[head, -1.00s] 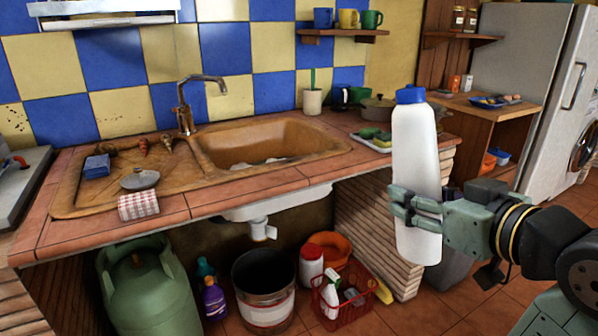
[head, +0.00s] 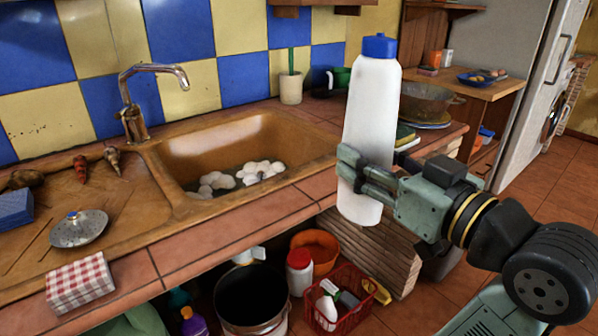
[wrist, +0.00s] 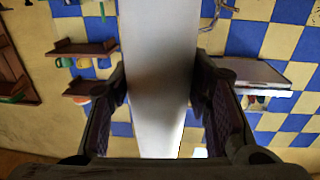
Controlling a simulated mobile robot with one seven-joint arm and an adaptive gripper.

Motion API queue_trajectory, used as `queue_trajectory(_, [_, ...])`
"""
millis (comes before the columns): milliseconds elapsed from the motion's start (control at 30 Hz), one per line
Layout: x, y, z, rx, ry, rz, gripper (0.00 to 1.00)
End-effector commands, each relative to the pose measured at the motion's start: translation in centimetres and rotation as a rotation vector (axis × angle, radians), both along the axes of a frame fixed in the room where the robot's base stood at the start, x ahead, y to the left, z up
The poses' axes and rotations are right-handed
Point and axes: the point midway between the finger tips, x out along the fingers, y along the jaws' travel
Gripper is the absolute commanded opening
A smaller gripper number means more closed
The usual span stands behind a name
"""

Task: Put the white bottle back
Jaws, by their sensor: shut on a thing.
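The white bottle (head: 374,110) with a blue cap is upright with a slight tilt, held in the air in front of the counter's right end. My gripper (head: 362,178) is shut on its lower half. In the wrist view the bottle (wrist: 158,70) fills the middle, between the two fingers of my gripper (wrist: 160,110). The bottle hides part of the counter edge and the things behind it.
The sink (head: 240,150) holds several white round things. Below the counter stand a dark bucket (head: 252,300), a red-capped white container (head: 300,272) and a red basket (head: 345,312). A pot (head: 425,102) sits at the counter's right end. Floor is open at right.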

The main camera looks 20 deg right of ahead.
Motion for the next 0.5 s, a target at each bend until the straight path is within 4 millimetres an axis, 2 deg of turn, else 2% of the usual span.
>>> queue_trajectory(500, [11.9,2.1,-1.0,0.001,0.000,0.004,0.13])
